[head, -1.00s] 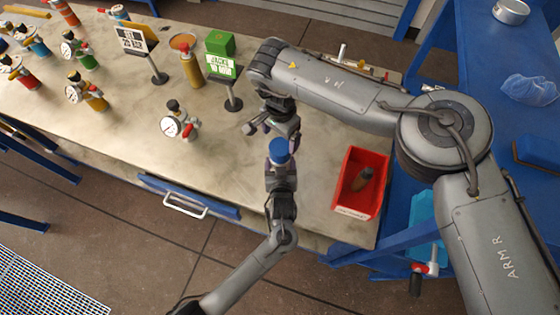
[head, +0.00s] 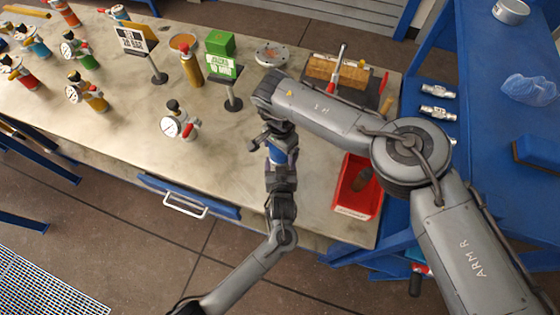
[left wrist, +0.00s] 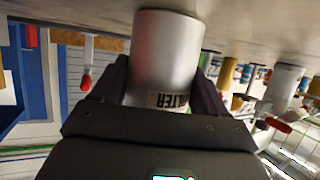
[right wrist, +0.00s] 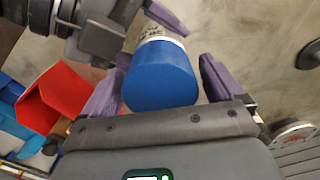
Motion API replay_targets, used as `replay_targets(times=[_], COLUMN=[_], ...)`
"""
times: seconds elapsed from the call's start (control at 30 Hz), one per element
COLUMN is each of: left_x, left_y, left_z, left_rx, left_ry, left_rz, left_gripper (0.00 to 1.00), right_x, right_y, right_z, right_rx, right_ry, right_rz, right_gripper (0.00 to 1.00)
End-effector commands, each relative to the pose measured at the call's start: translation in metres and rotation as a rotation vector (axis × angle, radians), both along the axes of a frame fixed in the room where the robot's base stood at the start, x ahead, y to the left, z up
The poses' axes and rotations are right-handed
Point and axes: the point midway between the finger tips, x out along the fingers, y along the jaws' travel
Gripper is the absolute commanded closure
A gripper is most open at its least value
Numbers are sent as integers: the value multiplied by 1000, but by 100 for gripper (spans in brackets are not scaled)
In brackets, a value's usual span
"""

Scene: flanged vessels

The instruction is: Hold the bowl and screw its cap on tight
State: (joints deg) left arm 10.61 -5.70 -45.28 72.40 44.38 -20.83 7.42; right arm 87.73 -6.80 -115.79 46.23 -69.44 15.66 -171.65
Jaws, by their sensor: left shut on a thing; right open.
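The bowl is a silver cylinder with a FILTER label, seen in the left wrist view (left wrist: 165,55). My left gripper (head: 281,172) is shut on it and holds it over the front part of the bench. The blue cap (right wrist: 160,75) sits on the bowl's end in the right wrist view; whether it is tight I cannot tell. My right gripper (right wrist: 162,62) is open, with its purple fingers on either side of the cap and gaps showing. In the head view my right gripper (head: 274,138) is above the cap and hides most of it.
A red bin (head: 345,205) with a brown thing in it stands to the right. A gauge vessel (head: 178,122), a sign stand (head: 233,103) and a yellow canister (head: 191,66) stand to the left and behind. The bench front left of my grippers is clear.

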Motion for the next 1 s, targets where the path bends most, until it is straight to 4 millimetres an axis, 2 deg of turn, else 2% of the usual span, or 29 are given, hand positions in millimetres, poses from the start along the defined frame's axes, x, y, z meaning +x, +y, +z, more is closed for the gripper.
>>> replay_targets(times=[0.07, 0.43, 0.53, 0.77, 1.0], left_x=[0, 0, 0, 0, 0], left_y=[0, 0, 0, 0, 0], left_z=[0, 0, 0, 0, 0], left_rx=[0, 0, 0, 0, 0], left_ry=[1, 1, 1, 1, 1], left_rz=[0, 0, 0, 0, 0], left_gripper=[100, 100, 100, 100, 100], right_x=[0, 0, 0, 0, 0], right_y=[0, 0, 0, 0, 0], right_z=[0, 0, 0, 0, 0], right_rx=[0, 0, 1, 0, 0], right_ry=[0, 0, 1, 0, 0], right_rz=[0, 0, -32, -272, -287], right_gripper=[8, 64, 64, 64, 64])
